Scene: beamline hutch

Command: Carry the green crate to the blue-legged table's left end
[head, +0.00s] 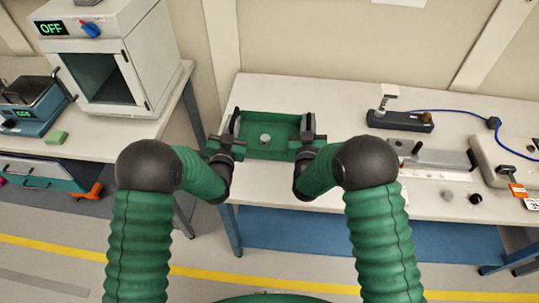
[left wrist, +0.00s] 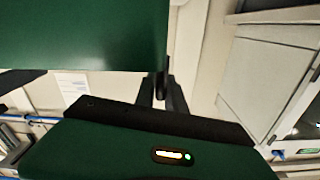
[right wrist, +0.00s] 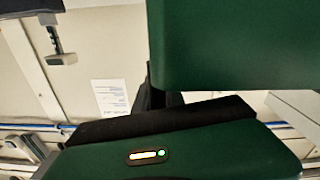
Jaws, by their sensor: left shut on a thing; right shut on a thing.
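The green crate (head: 272,153) is at the left end of the blue-legged table (head: 345,100) in the head view. A small pale round object (head: 265,139) shows inside it. My left gripper (head: 232,135) is shut on the crate's left side and my right gripper (head: 306,138) is shut on its right side. The crate's green wall fills the upper left of the left wrist view (left wrist: 80,35) and the upper right of the right wrist view (right wrist: 235,40). I cannot tell whether the crate's base touches the tabletop.
Bare tabletop lies between crate and devices.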

